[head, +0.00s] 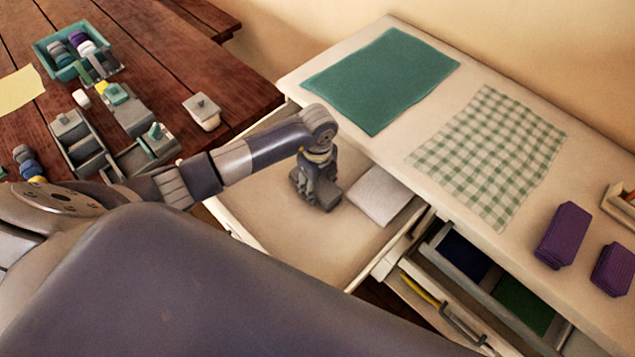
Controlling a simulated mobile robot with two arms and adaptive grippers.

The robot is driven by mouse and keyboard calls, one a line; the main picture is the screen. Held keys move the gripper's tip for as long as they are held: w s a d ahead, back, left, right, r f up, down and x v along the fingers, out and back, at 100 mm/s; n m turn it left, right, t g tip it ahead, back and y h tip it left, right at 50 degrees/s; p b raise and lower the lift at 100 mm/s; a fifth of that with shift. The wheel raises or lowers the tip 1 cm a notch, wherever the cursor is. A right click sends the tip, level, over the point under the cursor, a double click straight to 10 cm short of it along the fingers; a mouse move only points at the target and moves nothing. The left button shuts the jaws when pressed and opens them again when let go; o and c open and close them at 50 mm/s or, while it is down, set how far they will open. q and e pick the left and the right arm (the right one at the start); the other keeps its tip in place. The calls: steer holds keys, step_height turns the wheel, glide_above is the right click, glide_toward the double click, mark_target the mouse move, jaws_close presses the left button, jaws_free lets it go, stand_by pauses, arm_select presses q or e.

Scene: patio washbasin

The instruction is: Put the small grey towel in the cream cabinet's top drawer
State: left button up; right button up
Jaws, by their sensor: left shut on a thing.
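My left gripper (318,183) points down inside the open top drawer (262,192) of the cream cabinet (365,150). It is shut on a small dark grey folded bundle, which looks like the small grey towel (326,201). The fingers partly hide it and blend with it in colour. The towel is low in the drawer; I cannot tell whether it touches the bottom. A pale grey folded cloth (378,195) lies flat in the drawer just to its right. My right gripper is not in view.
A teal cloth (380,78), a green checked cloth (490,155) and purple folded towels (564,236) lie on the cabinet top. A divided drawer (480,285) at lower right is open. A wooden table (160,60) with boxes stands at left.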

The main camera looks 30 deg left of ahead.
mark_target(317, 184)
arm_select(q)
steer(key=shift+f, duration=0.1)
steer(key=o, duration=1.1)
step_height(317, 184, up, 12)
steer(key=shift+r+b, duration=0.15)
steer(key=shift+b, duration=0.4)
steer(key=shift+s, duration=0.1)
